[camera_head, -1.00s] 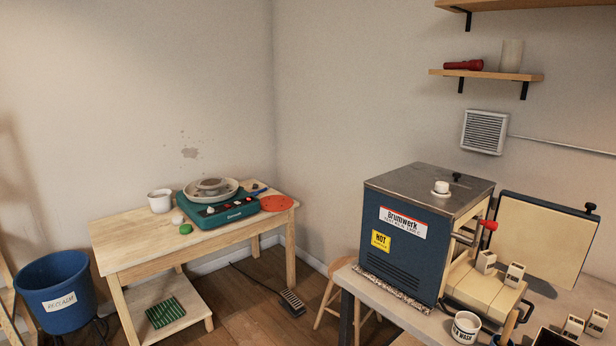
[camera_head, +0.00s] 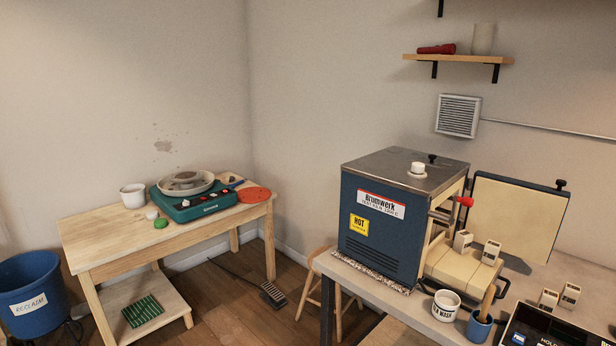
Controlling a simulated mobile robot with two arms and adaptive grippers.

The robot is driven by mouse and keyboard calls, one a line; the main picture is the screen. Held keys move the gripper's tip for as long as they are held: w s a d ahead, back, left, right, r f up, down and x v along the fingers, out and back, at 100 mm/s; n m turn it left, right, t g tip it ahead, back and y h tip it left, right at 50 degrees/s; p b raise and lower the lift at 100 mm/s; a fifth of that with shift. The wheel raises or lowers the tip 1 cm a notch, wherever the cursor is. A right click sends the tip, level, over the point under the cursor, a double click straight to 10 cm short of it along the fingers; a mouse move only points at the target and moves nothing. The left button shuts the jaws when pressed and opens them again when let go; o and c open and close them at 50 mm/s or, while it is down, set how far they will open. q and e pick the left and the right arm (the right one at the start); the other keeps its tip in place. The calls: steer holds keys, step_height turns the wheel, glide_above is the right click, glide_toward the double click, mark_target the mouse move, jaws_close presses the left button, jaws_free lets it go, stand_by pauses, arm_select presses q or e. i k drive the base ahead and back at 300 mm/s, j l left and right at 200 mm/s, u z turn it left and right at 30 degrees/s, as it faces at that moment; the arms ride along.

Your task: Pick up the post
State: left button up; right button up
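Several small cream blocks with dark slots look like kiln posts; I cannot tell which one is meant. Two stand on the cream open door of the kiln, a left one (camera_head: 462,241) and a right one (camera_head: 490,253). Two more stand on the grey bench to the right, one (camera_head: 548,299) beside the other (camera_head: 570,296). The blue kiln (camera_head: 381,220) stands open on the bench, with a small white knob-like piece (camera_head: 417,169) on its lid. Neither of my grippers is in view.
A white wash tub (camera_head: 446,306) and a blue cup (camera_head: 479,327) stand in front of the kiln door. A black display panel (camera_head: 540,331) is at the lower right. A wooden table (camera_head: 100,235) with a green wheel (camera_head: 185,206) stands left; wood floor lies between.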

mark_target(571, 294)
steer(key=z, duration=1.65)
steer(key=i+l, duration=0.25)
